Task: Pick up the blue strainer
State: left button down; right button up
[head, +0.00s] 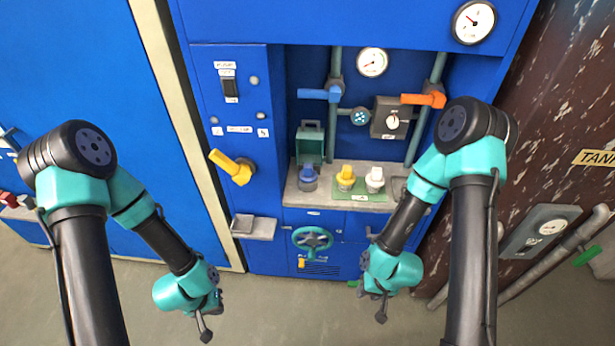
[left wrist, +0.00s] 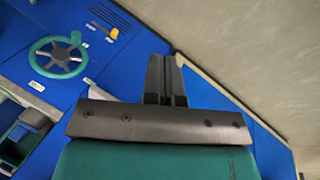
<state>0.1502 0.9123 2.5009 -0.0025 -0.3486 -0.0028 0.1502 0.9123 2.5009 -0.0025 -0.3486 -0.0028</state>
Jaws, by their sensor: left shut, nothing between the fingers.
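The blue strainer (head: 308,174) stands upright at the left end of the grey shelf in the cabinet recess, in the head view. A yellow strainer (head: 346,174) and a white one (head: 375,176) stand to its right on a green mat (head: 357,194). My left gripper (head: 206,334) hangs low in front of the cabinet, well below and left of the blue strainer. The left wrist view shows its fingers (left wrist: 166,80) together and empty. My right gripper (head: 381,314) is low, below and right of the strainers; its fingers are too small to judge.
A green handwheel (head: 312,239) sits below the shelf. A yellow lever (head: 232,167) sticks out at the left, above a small grey ledge (head: 253,227). A green box (head: 310,142) stands behind the blue strainer. Pipes with blue and orange handles rise behind.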

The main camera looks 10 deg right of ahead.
pick_arm(q)
jog(key=c, duration=1.8)
grip_release()
jog(key=shift+c, duration=0.2)
jog(key=o, duration=1.2)
jog(key=shift+w, duration=0.1)
jog(key=w+d+r+m, duration=0.1)
jog(key=w+d+r, duration=0.3)
jog(key=w+d, duration=0.5)
jog(key=w+d+r+m, duration=0.2)
jog(key=w+d+r, duration=0.25)
jog(key=w, duration=0.85)
jog(key=w+d+r+t+y, duration=0.1)
jog(key=w+d+r+t, duration=0.1)
jog(key=w+d+r, duration=0.5)
jog(key=w+d+r+m+t+y, duration=0.1)
jog(key=w+d+r+t, duration=0.1)
jog(key=w+d+r, duration=0.5)
notch_tip(320, 180, up, 6)
jog(key=shift+d+f+y, duration=0.2)
jog(key=shift+d+y, duration=0.2)
jog(key=shift+d, duration=0.7)
